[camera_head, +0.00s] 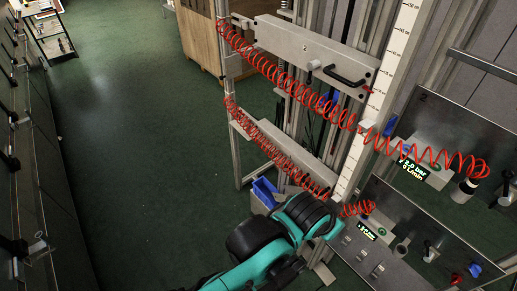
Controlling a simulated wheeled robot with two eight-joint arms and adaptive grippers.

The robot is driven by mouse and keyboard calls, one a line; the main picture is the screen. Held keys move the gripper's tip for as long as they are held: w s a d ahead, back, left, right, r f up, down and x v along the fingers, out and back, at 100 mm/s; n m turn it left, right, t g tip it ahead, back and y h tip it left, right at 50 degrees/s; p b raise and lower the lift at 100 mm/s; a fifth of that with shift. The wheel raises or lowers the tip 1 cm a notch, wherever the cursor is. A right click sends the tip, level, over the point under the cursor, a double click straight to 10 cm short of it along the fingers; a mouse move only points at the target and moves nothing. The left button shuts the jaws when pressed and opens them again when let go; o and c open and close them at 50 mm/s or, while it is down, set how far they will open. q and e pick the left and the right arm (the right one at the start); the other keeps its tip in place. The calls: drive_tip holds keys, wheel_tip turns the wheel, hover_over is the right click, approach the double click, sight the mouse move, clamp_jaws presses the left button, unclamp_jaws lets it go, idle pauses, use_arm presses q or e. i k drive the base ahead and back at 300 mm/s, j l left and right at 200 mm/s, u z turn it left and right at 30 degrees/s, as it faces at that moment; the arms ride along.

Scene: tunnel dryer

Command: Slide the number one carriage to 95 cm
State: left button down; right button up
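The lower carriage (279,144), a grey bar, lies below the carriage marked 2; no number is readable on it, and its right end is partly hidden by a teal and black arm of mine. A white vertical scale (384,85) stands at the right ends of both carriages; its figures are too small to read surely. The arm comes in from the bottom middle and reaches up to the lower carriage's right end. I cannot tell whether it touches. No gripper fingers show, and my other arm is out of view.
The carriage marked 2 (305,46) has a black handle (344,77). Red coiled hoses (280,78) run from the carriages to control panels (455,130) at the right. A blue bin (265,190) stands below. A cart (48,27) is far left. The green floor (140,130) is clear.

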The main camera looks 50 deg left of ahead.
sight(323, 176)
drive_tip(key=u, duration=0.4)
drive_tip(key=j+u, duration=0.1)
drive_tip(key=u, duration=0.65)
drive_tip(key=i+u, duration=0.1)
drive_tip(key=u, duration=0.3)
